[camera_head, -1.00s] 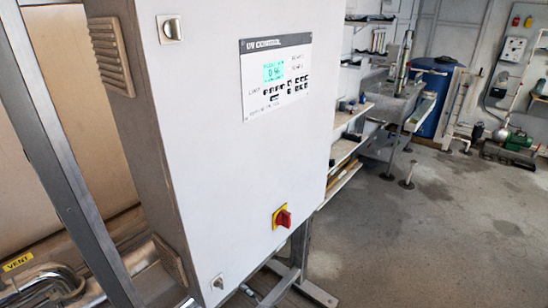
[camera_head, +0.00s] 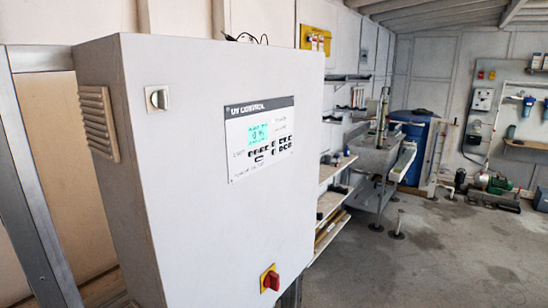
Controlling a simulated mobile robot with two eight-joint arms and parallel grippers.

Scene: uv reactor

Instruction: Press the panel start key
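A white control cabinet (camera_head: 210,225) fills the left and middle of the head view. On its front is the UV control panel (camera_head: 259,137), with a small lit green display (camera_head: 258,134) and several small dark keys (camera_head: 270,149). The key labels are too small to read, so I cannot tell which one is the start key. A red rotary switch (camera_head: 270,279) on a yellow plate sits low on the same front. Neither of my grippers is in view.
A metal post (camera_head: 38,200) stands left of the cabinet. Shelves (camera_head: 333,200), a sink bench (camera_head: 375,160) and a blue barrel (camera_head: 412,140) stand behind it to the right. The grey floor (camera_head: 440,260) at right is largely clear.

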